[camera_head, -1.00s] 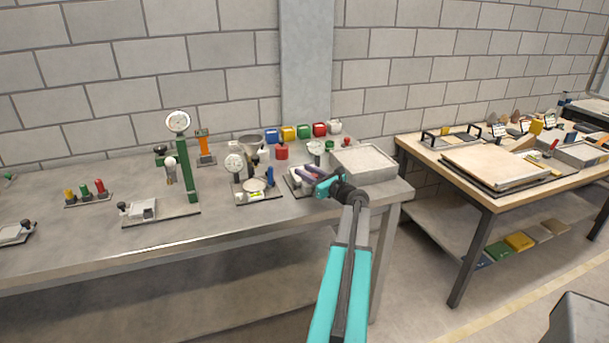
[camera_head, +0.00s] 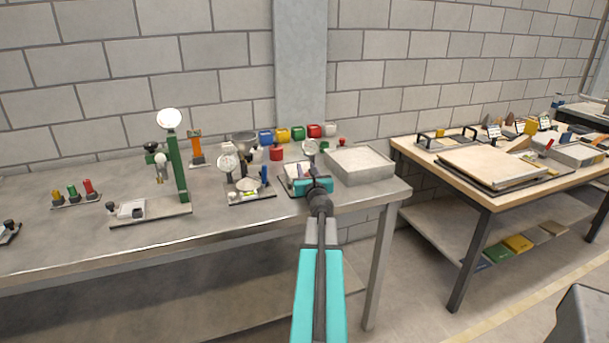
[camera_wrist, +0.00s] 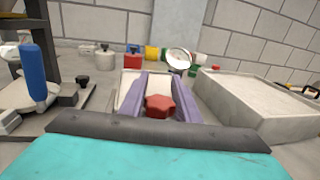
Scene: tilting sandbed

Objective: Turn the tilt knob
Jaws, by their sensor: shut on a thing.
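A red star-shaped knob (camera_wrist: 160,106) shows in the wrist view between the two purple fingers of my gripper (camera_wrist: 159,88), which is shut on it. A small pale sandbed tray (camera_wrist: 128,82) lies just beyond the knob and shows partly between and beside the fingers. In the head view my gripper (camera_head: 313,184) is over the front edge of the bench, and the teal hand hides the knob. Part of the sandbed's tray (camera_head: 294,170) shows there behind the hand.
A large grey sand-filled box (camera_head: 359,164) stands close on the right. A dial gauge stand with a blue handle (camera_wrist: 34,72) is close on the left. Colored containers (camera_head: 283,135) and a round gauge (camera_wrist: 179,60) stand behind on the bench (camera_head: 210,220).

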